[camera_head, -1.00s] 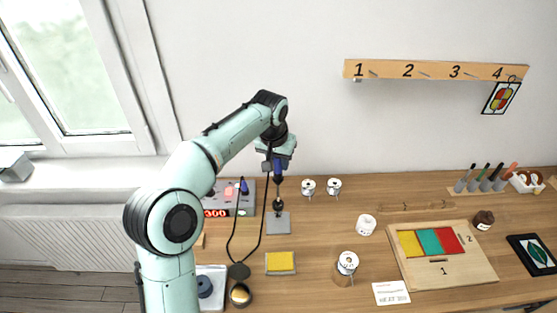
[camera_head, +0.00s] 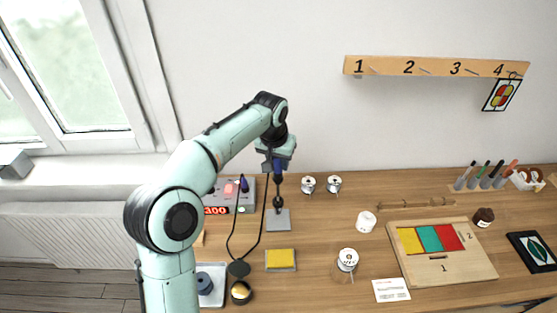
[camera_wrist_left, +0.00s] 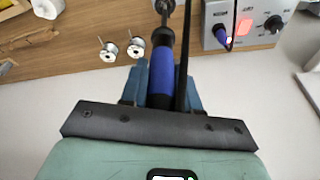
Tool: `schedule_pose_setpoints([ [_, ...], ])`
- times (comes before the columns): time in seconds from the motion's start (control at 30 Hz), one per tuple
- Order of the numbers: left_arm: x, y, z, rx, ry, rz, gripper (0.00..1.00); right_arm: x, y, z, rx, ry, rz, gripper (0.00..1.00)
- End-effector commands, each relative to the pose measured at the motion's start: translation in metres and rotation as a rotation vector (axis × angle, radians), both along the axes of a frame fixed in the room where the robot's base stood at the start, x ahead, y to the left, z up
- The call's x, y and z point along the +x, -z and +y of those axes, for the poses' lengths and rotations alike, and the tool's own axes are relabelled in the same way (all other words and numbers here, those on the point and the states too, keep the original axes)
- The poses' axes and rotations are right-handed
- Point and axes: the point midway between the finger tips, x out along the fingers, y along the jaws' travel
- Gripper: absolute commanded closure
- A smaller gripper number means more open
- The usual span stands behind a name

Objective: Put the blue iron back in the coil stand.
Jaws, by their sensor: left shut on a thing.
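The blue iron (camera_wrist_left: 162,72) has a blue grip with black collars; its front end points to the top edge in the left wrist view. My left gripper (camera_head: 278,160) is shut on its handle and holds it upright, tip down, above the coil stand. The iron (camera_head: 278,178) shows just below the jaws in the head view. The coil stand (camera_head: 278,222) has a grey square base and a dark coil that lines up under the iron. Whether the tip is inside the coil cannot be told. My right gripper is out of view.
The soldering station (camera_head: 245,208) with a lit red display stands left of the stand. A cable hangs in front of it. A yellow sponge (camera_head: 280,259) and a brass-wool pot (camera_head: 240,292) lie nearer. Two solder spools (camera_head: 308,185) stand right. A wooden board (camera_head: 440,270) is further right.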

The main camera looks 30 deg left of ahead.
Motion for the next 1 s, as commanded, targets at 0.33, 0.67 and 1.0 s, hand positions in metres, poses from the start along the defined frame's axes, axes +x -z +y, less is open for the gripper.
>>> schedule_pose_setpoints([
  [0.33,0.0,-0.001,0.0,0.0,0.0,-0.002,1.0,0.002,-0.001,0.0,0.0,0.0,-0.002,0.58],
  [0.67,0.0,0.001,0.0,0.0,0.0,-0.001,1.0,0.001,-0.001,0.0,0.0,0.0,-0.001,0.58],
  [1.0,0.0,0.01,0.0,0.0,0.0,0.0,1.0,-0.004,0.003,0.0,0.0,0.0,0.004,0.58],
])
